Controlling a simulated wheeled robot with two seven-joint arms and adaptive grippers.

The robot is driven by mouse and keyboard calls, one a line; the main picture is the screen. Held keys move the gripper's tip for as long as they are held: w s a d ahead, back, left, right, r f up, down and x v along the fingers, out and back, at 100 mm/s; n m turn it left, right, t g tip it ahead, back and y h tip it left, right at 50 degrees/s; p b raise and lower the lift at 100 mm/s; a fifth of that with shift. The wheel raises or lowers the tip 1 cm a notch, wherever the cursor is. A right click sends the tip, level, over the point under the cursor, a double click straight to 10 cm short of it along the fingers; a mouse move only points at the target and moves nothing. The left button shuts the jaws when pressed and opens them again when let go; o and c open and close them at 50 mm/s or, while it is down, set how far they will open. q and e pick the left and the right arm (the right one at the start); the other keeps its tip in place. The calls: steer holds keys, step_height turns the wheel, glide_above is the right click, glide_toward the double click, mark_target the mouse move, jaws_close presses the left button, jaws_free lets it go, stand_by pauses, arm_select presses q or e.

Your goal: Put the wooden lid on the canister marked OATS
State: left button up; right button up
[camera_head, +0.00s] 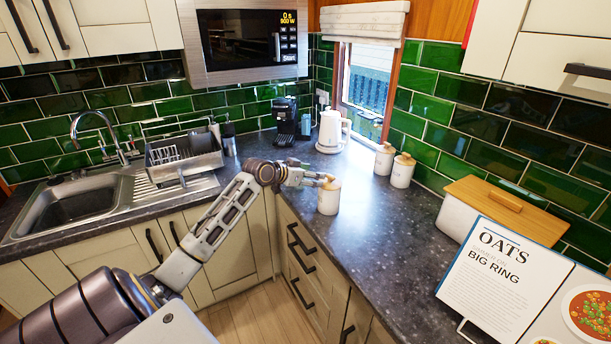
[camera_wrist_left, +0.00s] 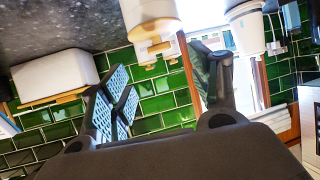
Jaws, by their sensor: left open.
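A cream canister (camera_head: 328,201) stands upright on the counter near its front edge, with tan wood at its top (camera_head: 331,184). My left gripper (camera_head: 322,179) is open, its fingers at the top of this canister and partly covering it. In the left wrist view, which is upside down, the canister (camera_wrist_left: 147,10) shows just beyond my open left fingers (camera_wrist_left: 165,80), not clearly between them. Two more canisters, one nearer the window (camera_head: 384,160) and one in front of it (camera_head: 402,173), have wooden tops. I cannot read any marking on the canisters. My right gripper is out of view.
A card (camera_head: 497,275) reading "OATS" and "BIG RING" stands at the right front. A white bin with a wooden lid (camera_head: 505,204) stands behind it. A kettle (camera_head: 331,132), coffee machine (camera_head: 285,122) and dish rack (camera_head: 183,155) are farther back. The middle counter is clear.

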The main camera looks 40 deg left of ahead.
arm_select(q)
steer(key=shift+v, duration=1.35)
steer(key=shift+r, duration=0.1)
